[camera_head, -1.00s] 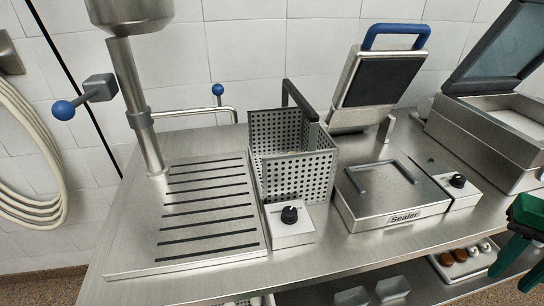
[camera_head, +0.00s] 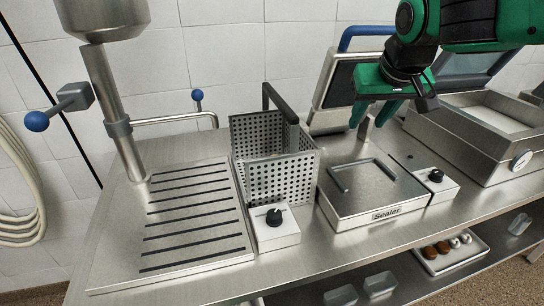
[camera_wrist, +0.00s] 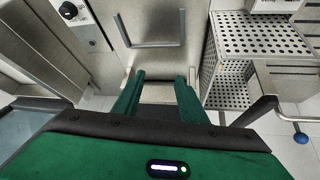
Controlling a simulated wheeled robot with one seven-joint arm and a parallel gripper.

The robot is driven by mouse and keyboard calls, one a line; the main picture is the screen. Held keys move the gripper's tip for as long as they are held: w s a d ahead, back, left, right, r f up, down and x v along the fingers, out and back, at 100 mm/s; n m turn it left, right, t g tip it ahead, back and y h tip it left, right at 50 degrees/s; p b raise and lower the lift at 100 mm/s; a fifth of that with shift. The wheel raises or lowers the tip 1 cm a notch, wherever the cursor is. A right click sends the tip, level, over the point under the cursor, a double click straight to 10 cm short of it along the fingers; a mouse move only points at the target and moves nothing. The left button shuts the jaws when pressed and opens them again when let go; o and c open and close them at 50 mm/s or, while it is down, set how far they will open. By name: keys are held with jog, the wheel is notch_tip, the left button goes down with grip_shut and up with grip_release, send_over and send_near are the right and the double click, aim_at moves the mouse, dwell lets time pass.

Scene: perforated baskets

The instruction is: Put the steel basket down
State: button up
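The steel basket (camera_head: 285,178) is an open, perforated box with a black handle (camera_head: 280,104) rising above it. It stands upright on the steel counter, between the slotted drain plate and the sealer. In the wrist view the basket (camera_wrist: 232,88) is at the right, with its dark handle reaching down. My gripper (camera_head: 371,117) is above the back of the sealer, to the right of the basket and apart from it. In the wrist view its two green fingers (camera_wrist: 159,95) are spread with nothing between them.
The sealer (camera_head: 365,192) has its blue-handled lid (camera_head: 335,82) raised behind it. A knob box (camera_head: 275,232) sits in front of the basket. The slotted drain plate (camera_head: 190,215) is bare. A lidded steel machine (camera_head: 465,145) stands at the right. A tray with small items (camera_head: 450,262) is on the lower shelf.

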aim_at(279, 97)
jog(key=a+r+n+y, duration=0.1)
jog(key=a+r, duration=0.1)
jog(key=a, duration=0.3)
jog(key=w+a+r+t, duration=0.1)
jog(key=a+r, duration=0.2)
jog(key=a, duration=0.3)
jog(key=w+a+r+n+t+y, duration=0.1)
jog(key=a+r, duration=0.1)
jog(key=a, duration=0.3)
jog(key=shift+w+a+r+n+y, duration=0.1)
jog(key=shift+a+r+n+y, duration=0.05)
jog(key=shift+a+n+y, duration=0.2)
jog(key=x, duration=0.2)
jog(key=a+x, duration=0.1)
jog(key=x, duration=0.2)
jog(key=shift+r, duration=0.2)
jog(key=shift+x, duration=2.85)
jog(key=shift+w+r, duration=0.1)
grip_shut()
jog(key=shift+r, duration=0.1)
